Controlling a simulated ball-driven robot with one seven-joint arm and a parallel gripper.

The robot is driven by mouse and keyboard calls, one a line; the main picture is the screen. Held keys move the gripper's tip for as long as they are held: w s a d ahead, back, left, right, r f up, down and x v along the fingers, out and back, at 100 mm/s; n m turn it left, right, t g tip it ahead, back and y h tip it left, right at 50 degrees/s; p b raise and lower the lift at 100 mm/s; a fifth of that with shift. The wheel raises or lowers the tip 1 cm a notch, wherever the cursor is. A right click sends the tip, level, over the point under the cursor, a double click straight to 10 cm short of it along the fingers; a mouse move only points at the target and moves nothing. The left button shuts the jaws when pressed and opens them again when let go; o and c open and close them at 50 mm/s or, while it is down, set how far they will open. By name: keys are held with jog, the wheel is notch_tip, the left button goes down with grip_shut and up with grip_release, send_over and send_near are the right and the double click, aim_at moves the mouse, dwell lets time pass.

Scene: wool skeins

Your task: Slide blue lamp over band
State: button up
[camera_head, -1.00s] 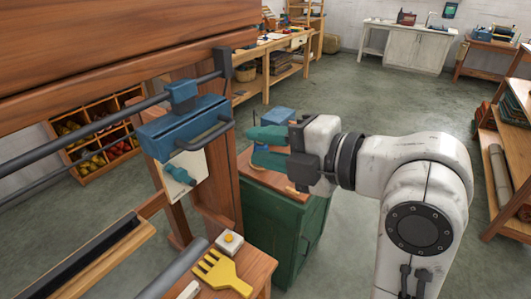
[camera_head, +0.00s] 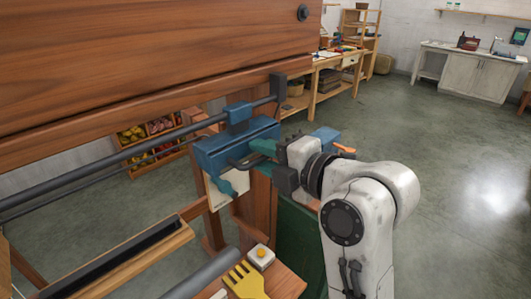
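The blue lamp (camera_head: 228,148) is a long blue housing. It hangs from a dark rail (camera_head: 130,152) by a blue carriage, near the rail's right end, with a grey handle (camera_head: 240,163) on its front. My gripper (camera_head: 258,155) has teal fingers and is at the right part of this handle, seeming to reach around it. The fingers and handle overlap in the view, so I cannot tell whether they are closed on it. A dark strip (camera_head: 110,252) lies along a wooden beam at the lower left. I cannot tell whether this is the band.
A large wooden beam (camera_head: 140,70) fills the upper left above the rail. A yellow comb-like tool (camera_head: 244,281) and a yellow-topped button box (camera_head: 261,256) sit on a wooden surface below. A green cabinet (camera_head: 298,245) stands behind my arm. Open floor lies to the right.

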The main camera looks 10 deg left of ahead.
jog(key=shift+c, duration=0.4)
grip_shut()
